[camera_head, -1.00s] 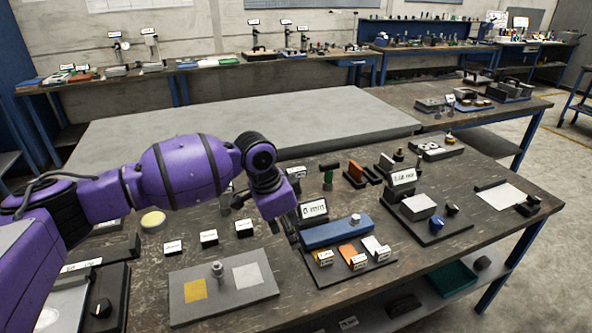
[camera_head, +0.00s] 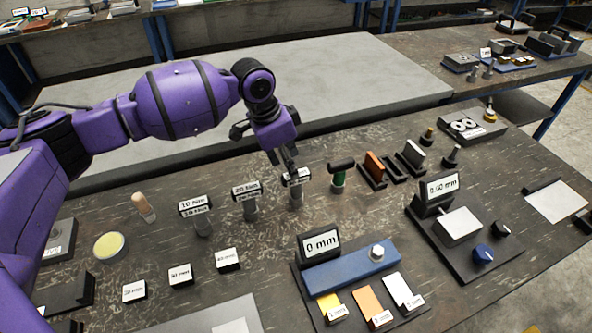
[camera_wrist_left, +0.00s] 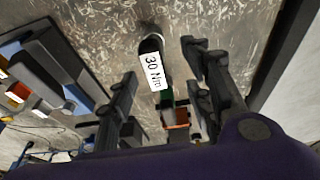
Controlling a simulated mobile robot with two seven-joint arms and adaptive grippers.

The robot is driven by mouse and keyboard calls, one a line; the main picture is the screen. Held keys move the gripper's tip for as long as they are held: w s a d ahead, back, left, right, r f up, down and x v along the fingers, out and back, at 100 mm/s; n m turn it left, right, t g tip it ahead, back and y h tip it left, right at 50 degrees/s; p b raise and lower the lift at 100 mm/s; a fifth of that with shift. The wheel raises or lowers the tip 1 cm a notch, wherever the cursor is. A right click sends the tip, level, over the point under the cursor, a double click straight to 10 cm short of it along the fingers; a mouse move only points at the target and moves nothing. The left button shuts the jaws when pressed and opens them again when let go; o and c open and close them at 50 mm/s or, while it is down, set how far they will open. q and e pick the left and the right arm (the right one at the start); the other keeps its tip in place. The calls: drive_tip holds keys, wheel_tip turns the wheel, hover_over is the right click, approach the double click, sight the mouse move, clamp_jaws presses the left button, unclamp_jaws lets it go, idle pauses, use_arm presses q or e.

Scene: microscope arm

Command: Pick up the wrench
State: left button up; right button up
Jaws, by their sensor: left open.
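Three upright grey cylinders with torque labels stand in a row on the dark bench. The 10 Nm one (camera_head: 202,222) is at left, the 20 Nm one (camera_head: 250,210) in the middle, and a third (camera_head: 297,193) at right. The pictures do not settle which is the wrench. My left gripper (camera_head: 284,160) is open at the third cylinder, partly covering its label. In the left wrist view, a dark cylinder labelled 30 Nm (camera_wrist_left: 154,70) shows between the spread fingers of my left gripper (camera_wrist_left: 162,88), with no clear contact. My right gripper is out of view.
A green dark-topped tool (camera_head: 338,180) stands just right of the third cylinder, with an orange block (camera_head: 375,168) beyond. A blue block (camera_head: 350,267) with a 0 mm sign is in front. A grey slab (camera_head: 370,90) lies behind the bench.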

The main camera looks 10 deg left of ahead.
sight(297, 181)
use_arm(q)
drive_tip(key=x, duration=0.7)
drive_tip(key=shift+s+d+f, duration=0.2)
drive_tip(key=shift+s+d, duration=0.1)
drive_tip(key=shift+s, duration=0.1)
drive_tip(key=shift+c, duration=0.5)
drive_tip(key=shift+r, duration=0.1)
clamp_jaws()
